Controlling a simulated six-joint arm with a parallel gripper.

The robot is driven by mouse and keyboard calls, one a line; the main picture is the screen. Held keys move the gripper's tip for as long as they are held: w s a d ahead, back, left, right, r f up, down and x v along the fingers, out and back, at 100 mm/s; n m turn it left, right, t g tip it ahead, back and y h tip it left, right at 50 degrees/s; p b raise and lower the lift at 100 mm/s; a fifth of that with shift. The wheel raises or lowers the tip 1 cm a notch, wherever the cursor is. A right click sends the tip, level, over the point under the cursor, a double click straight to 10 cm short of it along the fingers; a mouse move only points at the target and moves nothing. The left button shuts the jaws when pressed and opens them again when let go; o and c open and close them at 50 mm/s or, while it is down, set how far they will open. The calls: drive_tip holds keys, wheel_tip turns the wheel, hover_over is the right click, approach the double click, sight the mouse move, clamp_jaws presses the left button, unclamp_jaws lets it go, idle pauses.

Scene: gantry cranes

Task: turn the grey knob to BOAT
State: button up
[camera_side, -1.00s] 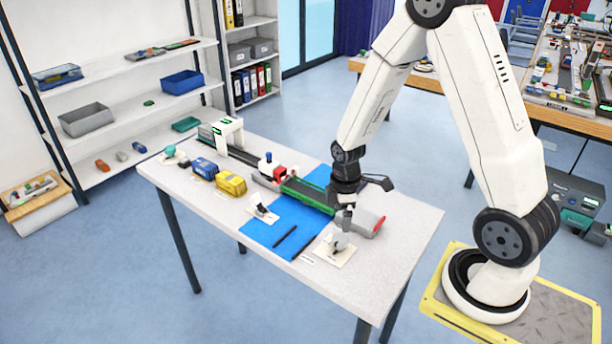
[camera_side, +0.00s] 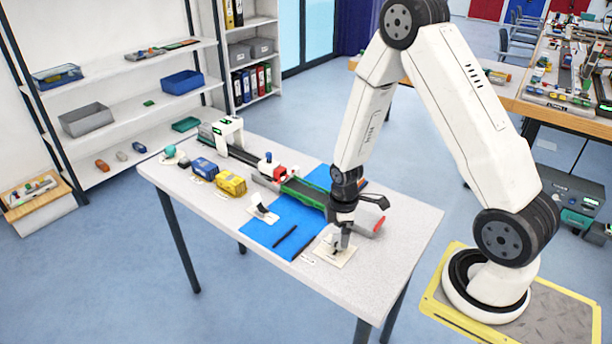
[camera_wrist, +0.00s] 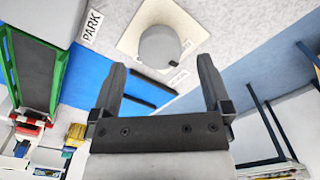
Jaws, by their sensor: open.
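The grey knob (camera_wrist: 158,46) is round and sits on a square cream plate (camera_wrist: 130,42) on the table. A small dark mark shows near its right edge in the wrist view. A label reading PARK (camera_wrist: 92,26) lies left of the plate, and a second label (camera_wrist: 180,77) below the plate is too small to read. My gripper (camera_wrist: 160,64) is open and empty, its fingers apart and pointing at the knob. In the side view my gripper (camera_side: 341,242) is low over the plate (camera_side: 328,255) and largely hides the knob. I cannot tell whether the fingers touch it.
A blue mat (camera_side: 262,235) with a dark bar (camera_side: 285,237) lies left of the plate. A green-edged conveyor (camera_side: 305,192) runs behind. A small white-based switch (camera_side: 262,212), a yellow toy vehicle (camera_side: 230,183) and a blue one (camera_side: 204,168) stand further left. The table's front right is clear.

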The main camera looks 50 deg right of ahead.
drive_tip(key=shift+f, duration=1.15)
drive_tip(key=c, duration=1.3)
